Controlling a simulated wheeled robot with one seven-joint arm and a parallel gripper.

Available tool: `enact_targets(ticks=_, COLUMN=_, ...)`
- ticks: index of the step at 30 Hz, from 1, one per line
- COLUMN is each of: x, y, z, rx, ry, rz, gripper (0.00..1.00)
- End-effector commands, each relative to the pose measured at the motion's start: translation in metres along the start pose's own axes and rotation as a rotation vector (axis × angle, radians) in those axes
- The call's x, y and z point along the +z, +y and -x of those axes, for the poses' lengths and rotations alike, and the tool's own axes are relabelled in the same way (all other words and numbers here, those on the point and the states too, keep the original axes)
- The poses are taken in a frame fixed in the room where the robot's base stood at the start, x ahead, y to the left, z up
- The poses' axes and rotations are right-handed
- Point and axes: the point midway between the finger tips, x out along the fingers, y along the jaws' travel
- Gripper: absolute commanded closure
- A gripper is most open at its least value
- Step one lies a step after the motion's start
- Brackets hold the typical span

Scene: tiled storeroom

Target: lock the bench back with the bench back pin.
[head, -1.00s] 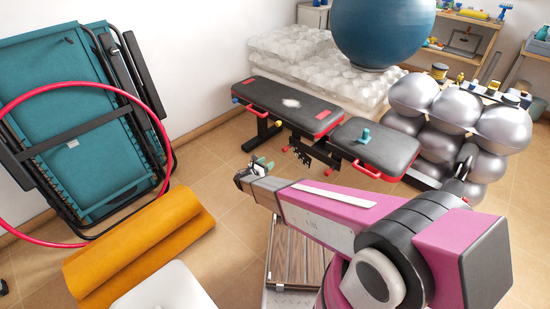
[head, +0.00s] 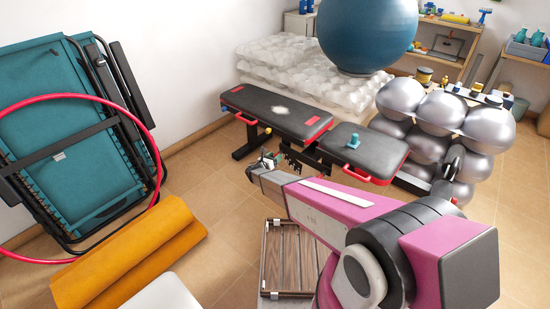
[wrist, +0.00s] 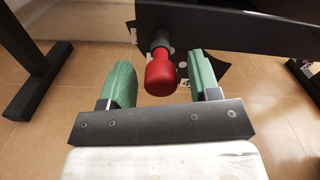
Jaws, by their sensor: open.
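The bench (head: 275,112) has a black padded back and a seat (head: 362,150) with red handles, and its back lies about flat. The bench back pin (wrist: 160,73) shows in the wrist view as a red knob on a grey collar, below a dark frame bar (wrist: 215,20). My gripper (wrist: 158,84) is open, with one green finger on each side of the red knob. I see gaps between the knob and both fingers. In the head view my gripper (head: 268,160) is low beside the bench's near side. The pin's inner end is hidden.
A teal object (head: 354,141) stands on the seat. Silver balls (head: 440,115) are stacked at the right, and a blue ball (head: 366,32) rests behind the bench. An orange roll (head: 135,250), red hoop (head: 157,150) and folded teal recliner (head: 60,140) are at the left.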

Motion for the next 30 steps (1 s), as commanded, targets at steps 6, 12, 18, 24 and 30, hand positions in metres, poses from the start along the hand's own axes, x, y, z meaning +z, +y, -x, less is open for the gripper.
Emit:
enact_targets(ticks=6, x=0.0, y=0.0, z=-0.004, rx=0.0, ry=0.0, rz=0.0, gripper=0.44)
enact_targets(ticks=12, x=0.0, y=0.0, z=-0.004, rx=0.0, ry=0.0, rz=0.0, gripper=0.63)
enact_targets(ticks=18, x=0.0, y=0.0, z=-0.004, rx=-0.001, ry=0.0, rz=0.0, gripper=1.0)
enact_targets(ticks=24, x=0.001, y=-0.001, z=0.007, rx=-0.001, ry=-0.003, rz=-0.001, gripper=1.0)
enact_targets(ticks=30, x=0.0, y=0.0, z=0.006, rx=-0.002, ry=-0.003, rz=-0.001, gripper=0.66)
